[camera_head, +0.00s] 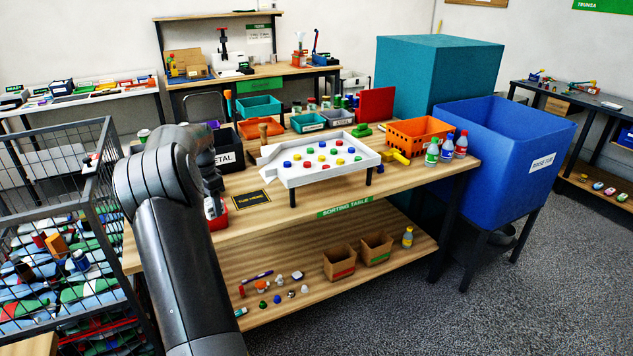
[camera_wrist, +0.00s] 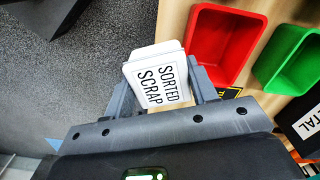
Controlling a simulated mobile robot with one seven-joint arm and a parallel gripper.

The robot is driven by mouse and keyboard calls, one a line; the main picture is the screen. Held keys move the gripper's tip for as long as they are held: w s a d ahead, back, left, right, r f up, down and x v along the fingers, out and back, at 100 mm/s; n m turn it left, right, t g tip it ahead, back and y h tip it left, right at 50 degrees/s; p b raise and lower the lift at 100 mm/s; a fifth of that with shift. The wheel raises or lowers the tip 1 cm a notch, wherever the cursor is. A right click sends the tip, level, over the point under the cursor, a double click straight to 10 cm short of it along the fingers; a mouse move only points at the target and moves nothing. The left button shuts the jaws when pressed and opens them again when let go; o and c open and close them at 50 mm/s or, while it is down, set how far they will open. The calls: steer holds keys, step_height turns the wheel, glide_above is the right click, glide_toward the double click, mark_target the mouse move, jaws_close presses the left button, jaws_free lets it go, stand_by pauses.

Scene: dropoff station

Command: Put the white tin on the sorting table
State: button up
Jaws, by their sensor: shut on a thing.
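The white tin (camera_wrist: 157,57), labelled "SORTED SCRAP", is between the fingers of my gripper (camera_wrist: 165,92) in the wrist view. My gripper is shut on it. The tin is near the edge of the wooden sorting table (camera_head: 410,178), with carpet to its left in the wrist view. In the head view my arm hides most of the gripper, and I cannot make out the tin clearly. I cannot tell whether the tin touches the table.
A red bin (camera_wrist: 221,48) and a green bin (camera_wrist: 289,62) stand to the right of the tin in the wrist view. A white peg tray (camera_head: 320,158) occupies the table's middle. A wire cage (camera_head: 60,170) stands left. A blue tub (camera_head: 505,145) stands right.

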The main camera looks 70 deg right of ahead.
steer(key=s+d+r+m, duration=0.1)
steer(key=s+d+m, duration=0.1)
steer(key=s+d, duration=0.55)
steer(key=s+d+m, duration=0.2)
steer(key=s+d, duration=0.2)
steer(key=s, duration=0.6)
glide_above(252, 221)
step_height(252, 221, down, 7)
steer(key=shift+s+a+r, duration=0.1)
steer(key=shift+f, duration=2)
steer(key=o, duration=1)
steer(key=shift+f, duration=0.15)
